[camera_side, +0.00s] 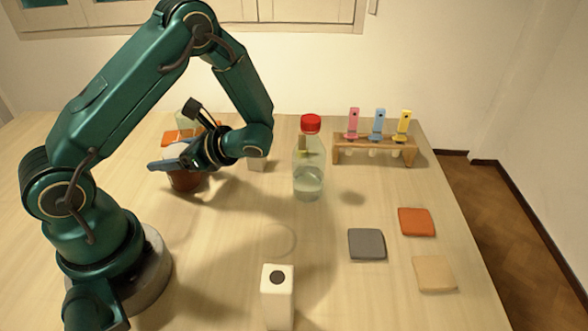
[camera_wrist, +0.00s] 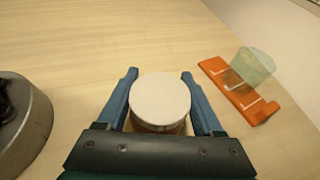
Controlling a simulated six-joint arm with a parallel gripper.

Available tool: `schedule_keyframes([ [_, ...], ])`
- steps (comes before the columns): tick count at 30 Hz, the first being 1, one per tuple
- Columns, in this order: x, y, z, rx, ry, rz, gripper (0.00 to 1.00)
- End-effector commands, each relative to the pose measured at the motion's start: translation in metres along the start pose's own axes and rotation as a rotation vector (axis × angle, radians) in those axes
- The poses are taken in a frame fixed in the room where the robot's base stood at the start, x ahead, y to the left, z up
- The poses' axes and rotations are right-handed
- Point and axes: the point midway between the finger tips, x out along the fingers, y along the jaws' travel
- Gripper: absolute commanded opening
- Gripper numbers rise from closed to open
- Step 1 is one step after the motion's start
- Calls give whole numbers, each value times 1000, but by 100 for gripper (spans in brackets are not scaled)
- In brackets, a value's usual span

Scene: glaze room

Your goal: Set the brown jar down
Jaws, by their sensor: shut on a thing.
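The brown jar (camera_side: 186,182) has a white lid and stands upright at the left of the table in the side view. My gripper (camera_side: 176,160) is shut on it from the side, near the lid. In the wrist view the round white lid (camera_wrist: 160,97) sits between the two blue fingers of my gripper (camera_wrist: 160,76), with a little brown showing below it. The jar's base is at or close to the table top; I cannot tell whether it touches.
An orange stand (camera_wrist: 240,92) with a translucent green cup (camera_wrist: 254,66) is behind the jar.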

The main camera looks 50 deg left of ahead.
Motion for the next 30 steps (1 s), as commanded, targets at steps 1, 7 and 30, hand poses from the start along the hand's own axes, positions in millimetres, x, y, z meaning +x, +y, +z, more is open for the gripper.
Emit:
schedule_keyframes([
  [1,0,0,-1,0,0,0,76],
  [7,0,0,0,0,0,0,98],
  [30,-66,-1,38,-4,3,1,98],
])
